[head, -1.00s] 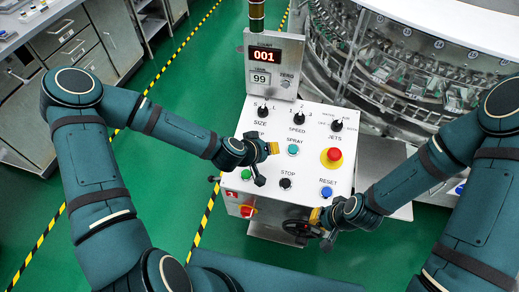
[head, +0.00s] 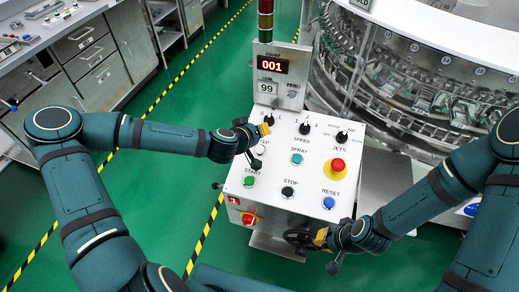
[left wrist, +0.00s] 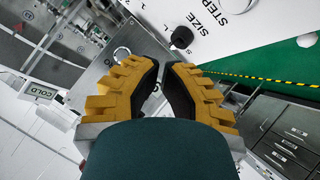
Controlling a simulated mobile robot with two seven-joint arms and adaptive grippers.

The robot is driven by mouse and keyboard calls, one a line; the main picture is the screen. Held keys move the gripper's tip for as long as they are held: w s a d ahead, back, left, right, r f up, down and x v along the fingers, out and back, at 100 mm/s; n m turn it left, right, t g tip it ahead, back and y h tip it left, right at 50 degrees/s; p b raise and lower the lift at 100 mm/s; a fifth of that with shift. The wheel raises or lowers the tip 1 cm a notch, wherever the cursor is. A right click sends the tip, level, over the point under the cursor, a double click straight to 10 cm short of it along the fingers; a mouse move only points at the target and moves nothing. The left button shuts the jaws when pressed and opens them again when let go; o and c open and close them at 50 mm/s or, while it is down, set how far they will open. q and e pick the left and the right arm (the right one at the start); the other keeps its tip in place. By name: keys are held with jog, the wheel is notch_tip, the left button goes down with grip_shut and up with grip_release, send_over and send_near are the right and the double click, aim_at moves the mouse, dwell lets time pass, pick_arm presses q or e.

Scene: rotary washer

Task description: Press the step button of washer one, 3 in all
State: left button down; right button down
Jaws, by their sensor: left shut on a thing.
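The control panel (head: 310,178) of the washer stands in the middle of the head view. Its pale step button (head: 261,150) is uncovered, just below my left gripper (head: 266,129); the button's edge also shows at the top of the left wrist view (left wrist: 236,5). My left gripper's yellow fingers (left wrist: 165,70) are closed together near the black SIZE knob (left wrist: 181,37); what lies between them is not clear. The counter (head: 273,67) reads 001. My right gripper (head: 320,238) is at the dark handwheel (head: 298,238) below the panel; its grip is hard to see.
Close to the step button are the teal SPRAY button (head: 296,159), green START button (head: 249,181) and black STOP button (head: 288,192). A red emergency knob (head: 338,166) and blue RESET button (head: 329,203) sit at the right. The glass-fronted washer (head: 420,90) stands behind.

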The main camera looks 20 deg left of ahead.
pick_arm(q)
jog(key=b, duration=0.5)
send_over(262, 150)
jog(key=f, duration=0.7)
jog(key=shift+s, duration=0.35)
jog(key=shift+w+f+b, duration=0.2)
jog(key=shift+f+b, duration=0.45)
jog(key=shift+w+f, duration=0.1)
jog(key=shift+f, duration=0.3)
